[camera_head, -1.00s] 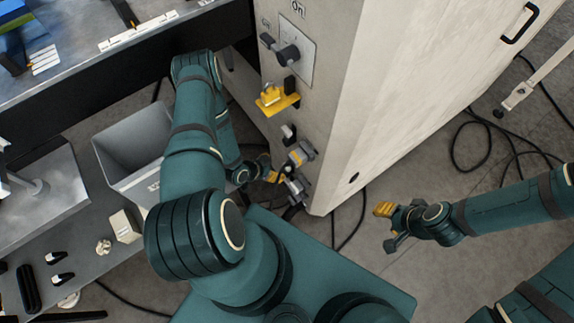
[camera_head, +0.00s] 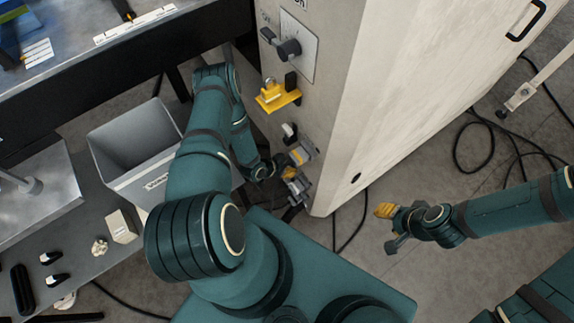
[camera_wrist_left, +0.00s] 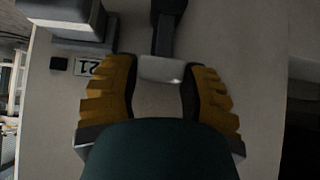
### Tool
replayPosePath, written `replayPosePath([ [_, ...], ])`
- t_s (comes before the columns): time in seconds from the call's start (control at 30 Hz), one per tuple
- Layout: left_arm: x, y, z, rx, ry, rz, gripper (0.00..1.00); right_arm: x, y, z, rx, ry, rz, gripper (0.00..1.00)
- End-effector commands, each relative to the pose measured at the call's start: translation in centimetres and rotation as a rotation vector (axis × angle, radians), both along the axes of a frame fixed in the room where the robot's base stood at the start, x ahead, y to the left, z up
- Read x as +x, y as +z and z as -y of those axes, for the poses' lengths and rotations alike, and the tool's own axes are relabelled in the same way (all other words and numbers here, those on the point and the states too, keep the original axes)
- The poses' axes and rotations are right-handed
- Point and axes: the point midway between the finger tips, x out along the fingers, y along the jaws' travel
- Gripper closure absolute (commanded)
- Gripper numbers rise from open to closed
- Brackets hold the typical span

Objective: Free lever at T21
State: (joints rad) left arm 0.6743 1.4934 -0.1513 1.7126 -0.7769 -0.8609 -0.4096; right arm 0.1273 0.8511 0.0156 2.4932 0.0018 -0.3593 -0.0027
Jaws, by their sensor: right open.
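A lever (camera_wrist_left: 168,38) with a dark shaft and a pale tip shows in the left wrist view, beside a small plate marked 21 (camera_wrist_left: 88,67). My left gripper (camera_wrist_left: 160,72) is open, with its yellow ribbed fingers on either side of the lever's pale tip; a gap shows at the left finger, and contact at the right one is unclear. In the head view my left gripper (camera_head: 282,167) is at the low grey fittings (camera_head: 301,153) on the cabinet, which partly hide its fingers. My right gripper (camera_head: 386,213) is open and empty over the floor, right of the cabinet.
The pale cabinet (camera_head: 400,90) carries a rotary switch (camera_head: 289,47) and a yellow lockout piece with a padlock (camera_head: 278,96) above the fittings. A grey bin (camera_head: 108,160) stands left of my left arm. Black cables (camera_head: 490,145) lie on the floor at right.

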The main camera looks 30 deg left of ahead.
Motion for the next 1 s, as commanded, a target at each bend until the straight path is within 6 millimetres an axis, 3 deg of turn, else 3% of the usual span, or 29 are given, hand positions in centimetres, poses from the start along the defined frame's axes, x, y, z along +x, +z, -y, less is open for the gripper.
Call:
replayPosePath([
  [0.03, 0.0, 0.0, 0.0, 0.0, 0.0, 0.0, 0.78, 0.0, 0.0, 0.0, 0.0, 0.0, 0.0, 0.53],
  [0.1, 0.0, 0.0, 0.0, 0.0, 0.0, 0.0, 1.0, 0.0, 0.0, 0.0, 0.0, 0.0, 0.0, 0.53],
  [0.57, 0.1, 0.0, -0.4, -0.031, 0.001, -0.013, 1.0, 0.0, 0.0, 0.0, 0.0, 0.0, 0.0, 0.53],
  [1.0, 0.8, -0.4, -2.1, -0.254, -0.001, -0.105, 1.0, 0.0, 0.0, 0.0, 0.0, 0.0, 0.0, 0.53],
])
